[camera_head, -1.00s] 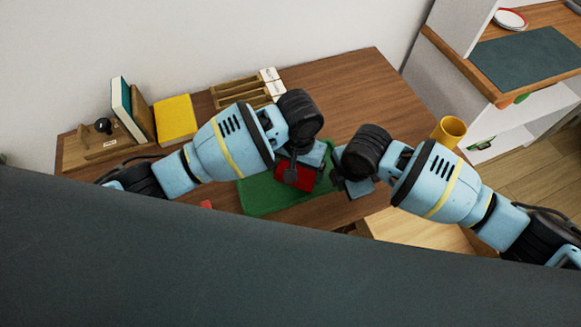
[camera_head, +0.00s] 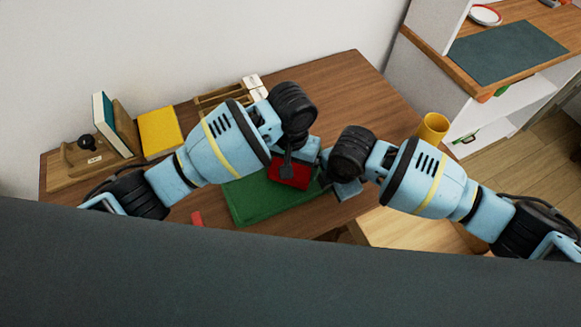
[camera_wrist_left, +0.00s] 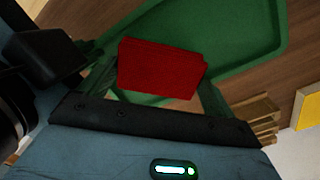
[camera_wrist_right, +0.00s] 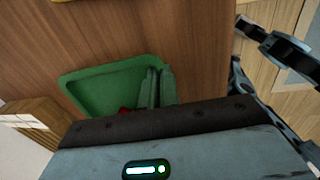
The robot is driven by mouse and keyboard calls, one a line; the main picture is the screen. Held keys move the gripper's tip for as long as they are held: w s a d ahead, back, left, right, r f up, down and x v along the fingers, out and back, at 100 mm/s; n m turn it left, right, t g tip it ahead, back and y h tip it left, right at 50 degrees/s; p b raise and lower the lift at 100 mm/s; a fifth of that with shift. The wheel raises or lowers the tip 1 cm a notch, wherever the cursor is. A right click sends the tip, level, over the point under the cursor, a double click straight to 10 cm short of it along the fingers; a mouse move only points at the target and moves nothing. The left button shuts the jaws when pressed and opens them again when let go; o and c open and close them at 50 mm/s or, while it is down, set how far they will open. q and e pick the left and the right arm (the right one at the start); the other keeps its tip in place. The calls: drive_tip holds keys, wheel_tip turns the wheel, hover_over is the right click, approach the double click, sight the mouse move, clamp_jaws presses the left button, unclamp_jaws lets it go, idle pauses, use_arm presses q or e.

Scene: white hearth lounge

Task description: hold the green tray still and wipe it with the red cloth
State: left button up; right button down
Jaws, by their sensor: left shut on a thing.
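The green tray (camera_head: 250,205) lies flat on the brown table, partly hidden by my arms. My left gripper (camera_wrist_left: 155,85) is shut on the red cloth (camera_wrist_left: 160,68), which lies across its fingers over the tray; the cloth also shows in the head view (camera_head: 289,173). Whether the cloth presses on the tray surface is hard to tell. My right gripper (camera_wrist_right: 156,88) is at the tray's right end, its two fingers close together on the tray's rim. The tray (camera_wrist_right: 100,88) and a bit of red beside the fingers show in the right wrist view.
A yellow cup (camera_head: 433,127) stands at the table's right edge. A small red thing (camera_head: 197,218) lies left of the tray. The back right table is clear.

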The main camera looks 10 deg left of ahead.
use_arm(q)
drive_tip(key=shift+d+r, duration=0.15)
drive_tip(key=shift+r, duration=1.7)
use_arm(e)
drive_tip(key=shift+s, duration=0.1)
drive_tip(key=c, duration=1.6)
unclamp_jaws()
drive_tip(key=shift+o, duration=0.2)
use_arm(q)
drive_tip(key=shift+f, duration=0.1)
use_arm(e)
wheel_tip(320, 180, up, 12)
drive_tip(key=s+d, duration=0.1)
drive_tip(key=shift+s, duration=0.2)
drive_tip(key=shift+f, duration=0.1)
